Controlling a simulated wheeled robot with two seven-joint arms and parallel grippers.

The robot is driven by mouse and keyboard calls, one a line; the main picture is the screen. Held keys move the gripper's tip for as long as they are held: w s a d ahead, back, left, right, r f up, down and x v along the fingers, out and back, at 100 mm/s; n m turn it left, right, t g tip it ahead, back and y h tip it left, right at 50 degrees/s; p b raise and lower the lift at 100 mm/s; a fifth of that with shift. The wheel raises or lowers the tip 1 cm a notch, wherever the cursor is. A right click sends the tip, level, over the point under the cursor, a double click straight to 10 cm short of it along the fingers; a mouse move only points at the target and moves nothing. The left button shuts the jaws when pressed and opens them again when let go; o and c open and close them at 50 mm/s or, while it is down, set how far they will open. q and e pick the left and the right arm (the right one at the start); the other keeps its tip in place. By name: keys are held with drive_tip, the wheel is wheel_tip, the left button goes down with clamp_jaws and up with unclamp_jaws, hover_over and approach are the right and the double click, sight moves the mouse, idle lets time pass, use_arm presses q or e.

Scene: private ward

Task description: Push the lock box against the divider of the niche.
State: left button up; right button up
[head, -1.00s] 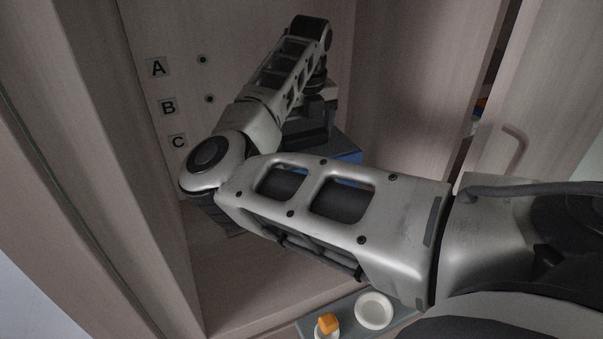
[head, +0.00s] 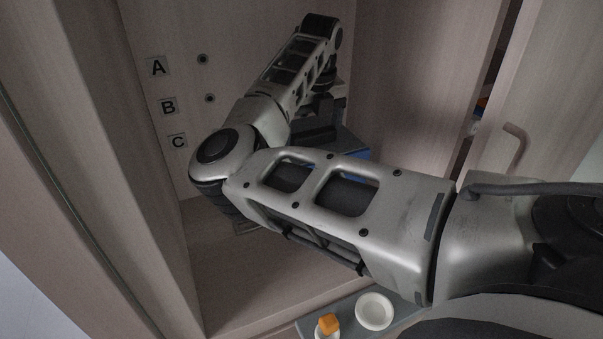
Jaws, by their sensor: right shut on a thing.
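The lock box (head: 357,154), blue with a dark grey top, stands inside the niche, mostly hidden behind my right arm. My right gripper (head: 318,136) is at the box's top left part and is shut on it; the fingertips are largely hidden by the arm. The divider (head: 425,85) is the upright wooden panel to the right of the box. The box's right edge looks close to the divider, but I cannot tell whether they touch. My left gripper is out of view.
The niche floor (head: 250,285) is bare at front left.

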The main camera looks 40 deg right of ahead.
sight(330, 125)
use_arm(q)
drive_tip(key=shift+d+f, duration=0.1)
use_arm(e)
drive_tip(key=shift+s+d+r, duration=0.1)
drive_tip(key=shift+s+d, duration=0.1)
drive_tip(key=shift+d, duration=0.5)
drive_tip(key=shift+s+d+r, duration=0.1)
drive_tip(key=shift+s+d, duration=0.05)
drive_tip(key=shift+d, duration=0.55)
drive_tip(key=shift+s+d, duration=0.2)
drive_tip(key=shift+d, duration=0.5)
use_arm(q)
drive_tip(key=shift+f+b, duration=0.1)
drive_tip(key=shift+b, duration=0.25)
use_arm(e)
drive_tip(key=shift+s+d, duration=0.2)
drive_tip(key=shift+d, duration=0.4)
use_arm(q)
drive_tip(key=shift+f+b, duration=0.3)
drive_tip(key=shift+b, duration=0.35)
use_arm(e)
drive_tip(key=shift+w+r, duration=0.1)
idle(0.3)
